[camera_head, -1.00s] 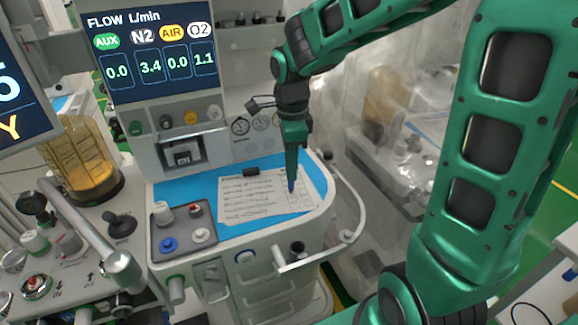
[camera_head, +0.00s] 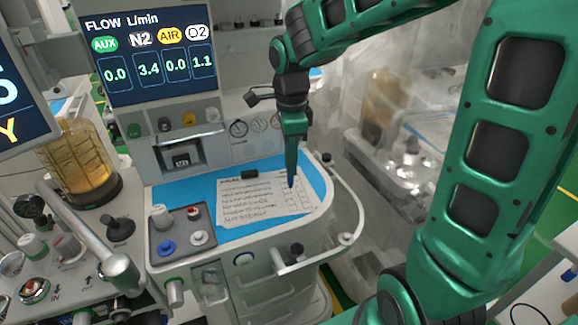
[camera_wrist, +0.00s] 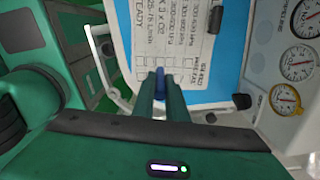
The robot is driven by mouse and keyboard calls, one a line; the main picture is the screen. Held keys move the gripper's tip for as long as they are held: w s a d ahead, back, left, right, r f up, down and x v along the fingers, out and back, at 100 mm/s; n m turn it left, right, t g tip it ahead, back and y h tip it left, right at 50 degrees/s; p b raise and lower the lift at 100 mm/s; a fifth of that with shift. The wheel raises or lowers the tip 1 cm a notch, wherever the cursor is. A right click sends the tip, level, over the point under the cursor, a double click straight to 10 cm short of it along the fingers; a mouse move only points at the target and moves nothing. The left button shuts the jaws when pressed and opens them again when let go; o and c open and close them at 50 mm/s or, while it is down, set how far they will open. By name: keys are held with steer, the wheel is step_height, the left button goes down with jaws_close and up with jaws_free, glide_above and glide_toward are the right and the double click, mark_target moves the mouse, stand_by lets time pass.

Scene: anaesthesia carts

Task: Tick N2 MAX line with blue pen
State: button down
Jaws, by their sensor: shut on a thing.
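My gripper (camera_head: 291,182) is shut on the blue pen (camera_wrist: 160,84), whose tip shows between the fingertips in the wrist view. My gripper points down over the right part of the paper sheet (camera_head: 245,204), near its column of tick boxes. The sheet also shows in the wrist view (camera_wrist: 178,40), with printed lines turned sideways and a row of boxes by the pen. Whether the pen tip touches the paper I cannot tell. The print is too small to tell which line is the N2 MAX one. The flow screen (camera_head: 150,55) reads N2 3.4.
The sheet lies on a blue mat (camera_head: 180,194) on the cart top. A small black object (camera_head: 249,174) lies at the sheet's upper edge. A panel with knobs (camera_head: 181,234) stands left of the sheet. A white rail (camera_head: 350,205) curves around the cart's right side.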

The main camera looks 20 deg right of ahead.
steer(key=shift+r, duration=2.35)
steer(key=shift+f, duration=0.1)
steer(key=shift+a+f, duration=0.2)
steer(key=shift+f, duration=1.25)
steer(key=shift+a+f, duration=0.2)
steer(key=shift+f, duration=1.2)
steer(key=shift+f, duration=0.55)
steer(key=shift+d, duration=0.45)
steer(key=shift+r, duration=3.5)
steer(key=shift+f, duration=0.1)
